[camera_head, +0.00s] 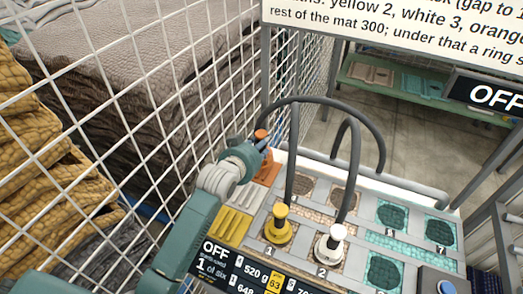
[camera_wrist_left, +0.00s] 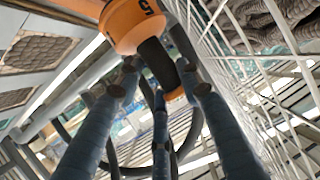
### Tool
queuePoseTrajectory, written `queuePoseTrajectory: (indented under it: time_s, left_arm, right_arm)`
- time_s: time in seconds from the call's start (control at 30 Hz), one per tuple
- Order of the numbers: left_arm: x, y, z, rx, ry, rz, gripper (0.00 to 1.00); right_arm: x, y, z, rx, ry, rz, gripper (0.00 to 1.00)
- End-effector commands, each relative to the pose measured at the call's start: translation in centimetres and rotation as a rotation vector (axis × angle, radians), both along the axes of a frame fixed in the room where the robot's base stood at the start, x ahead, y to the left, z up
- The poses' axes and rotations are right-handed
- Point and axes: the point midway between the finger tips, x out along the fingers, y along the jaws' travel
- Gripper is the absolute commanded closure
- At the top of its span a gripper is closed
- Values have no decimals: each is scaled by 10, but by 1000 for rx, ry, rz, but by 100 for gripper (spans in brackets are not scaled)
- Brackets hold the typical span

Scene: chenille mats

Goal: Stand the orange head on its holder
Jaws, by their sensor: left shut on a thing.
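The orange head (camera_head: 262,133) is in my left gripper (camera_head: 262,147), above the back left of the panel. In the left wrist view the orange head (camera_wrist_left: 135,22) shows its wide orange body, a black neck and a smaller orange end; the blue fingers close around the neck. I cannot tell whether head and holder touch. The yellow head (camera_head: 278,226) stands upright at place 1 and the white head (camera_head: 331,245) at place 2. My right gripper is not in view.
Dark hoses (camera_head: 352,135) arch over the panel near the gripper. A white wire mesh (camera_head: 150,90) rises close on the left, with stacked mats behind. Teal pads (camera_head: 392,216) fill the panel's right side. A sign (camera_head: 400,25) hangs at upper right.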

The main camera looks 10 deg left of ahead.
Motion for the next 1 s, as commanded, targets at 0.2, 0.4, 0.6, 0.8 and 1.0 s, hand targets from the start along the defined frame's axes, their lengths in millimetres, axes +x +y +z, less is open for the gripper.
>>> queuePoseTrajectory:
  time_s: [0.2,0.4,0.6,0.8,1.0]
  left_arm:
    - [0,0,-28,0,0,-1,100]
    - [0,0,-30,-1,-3,0,100]
    - [0,0,-34,0,-2,0,100]
    - [0,0,-34,0,2,0,44]
    - [0,0,-33,0,1,0,44]
  right_arm:
    - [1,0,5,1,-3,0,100]
    - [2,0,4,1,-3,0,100]
    - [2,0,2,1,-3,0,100]
    - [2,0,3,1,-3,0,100]
    - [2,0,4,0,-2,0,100]
